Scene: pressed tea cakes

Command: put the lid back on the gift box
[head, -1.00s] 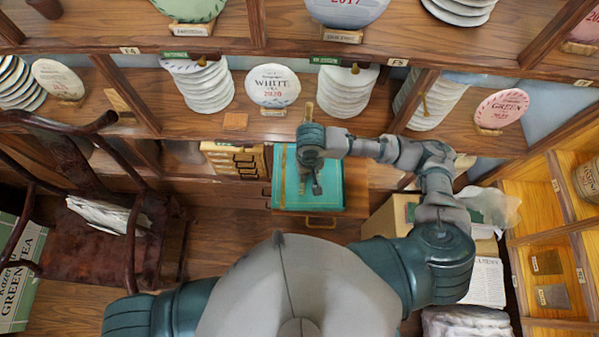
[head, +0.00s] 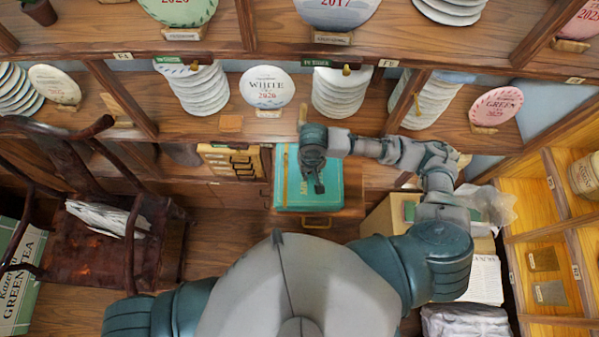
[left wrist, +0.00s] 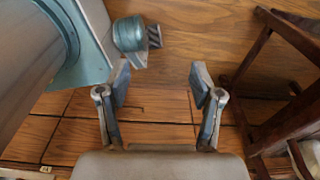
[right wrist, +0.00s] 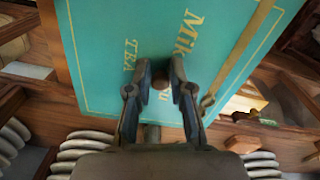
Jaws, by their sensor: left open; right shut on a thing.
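The teal lid (head: 330,198) with gold trim lies flat above a small wooden cabinet in the middle of the head view. Its gold lettering shows close up in the right wrist view (right wrist: 110,35). My right gripper (head: 314,183) is over the lid; in the right wrist view (right wrist: 160,82) its fingers are shut on the lid's dark round knob (right wrist: 160,75). The gift box cannot be told apart from the lid, and I cannot tell whether the lid is seated. My left gripper (left wrist: 160,82) is open and empty above the wooden floor; the head view does not show it.
The small cabinet has a drawer handle (head: 317,222). Shelves behind hold stacked tea cakes (head: 340,92) and a displayed white cake (head: 267,87). A dark wooden chair (head: 95,245) stands at the left. A carton (head: 380,222) is at the right. Floor between chair and cabinet is clear.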

